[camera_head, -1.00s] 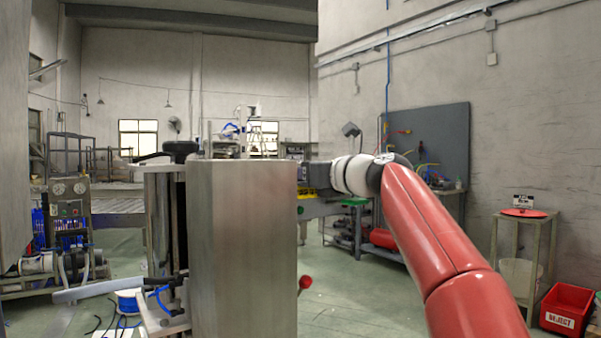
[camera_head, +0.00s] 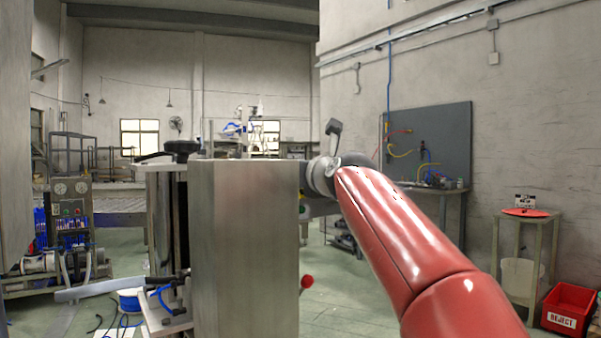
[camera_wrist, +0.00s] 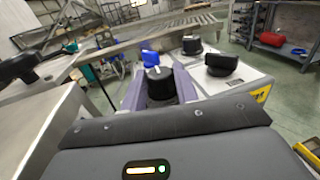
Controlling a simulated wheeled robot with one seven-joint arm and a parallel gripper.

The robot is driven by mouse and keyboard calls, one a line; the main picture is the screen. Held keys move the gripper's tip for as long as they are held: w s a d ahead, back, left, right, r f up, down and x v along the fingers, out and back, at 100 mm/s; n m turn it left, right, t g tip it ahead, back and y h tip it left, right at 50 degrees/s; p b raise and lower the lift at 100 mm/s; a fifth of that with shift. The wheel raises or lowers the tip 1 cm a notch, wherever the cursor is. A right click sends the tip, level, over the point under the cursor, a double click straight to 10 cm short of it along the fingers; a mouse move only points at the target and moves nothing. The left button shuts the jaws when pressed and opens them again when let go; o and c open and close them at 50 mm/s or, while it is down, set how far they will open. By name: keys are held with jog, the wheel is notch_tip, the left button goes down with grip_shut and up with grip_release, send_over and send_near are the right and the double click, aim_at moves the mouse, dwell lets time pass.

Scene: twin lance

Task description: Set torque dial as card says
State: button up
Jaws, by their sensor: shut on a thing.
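In the wrist view, a black round knob with a blue piece on top (camera_wrist: 153,62) stands between the pale purple fingers of my gripper (camera_wrist: 155,78). The fingers are shut on it. Two more black knobs (camera_wrist: 191,45) (camera_wrist: 221,65) stand on a white machine top (camera_wrist: 212,84) just beyond and to the right. I cannot read any scale marks or tell which knob is the torque dial. I cannot identify the card. In the head view my gripper is hidden behind a steel cabinet.
The tall steel cabinet (camera_head: 245,250) blocks the middle of the head view. A grey bench edge (camera_wrist: 50,120) lies left of my gripper in the wrist view. A small stand with a red disc (camera_head: 526,213) and a red reject bin (camera_head: 569,308) are far right.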

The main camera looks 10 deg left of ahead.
jog(key=shift+f, duration=0.1)
jog(key=o, duration=1)
jog(key=shift+w+d, duration=0.1)
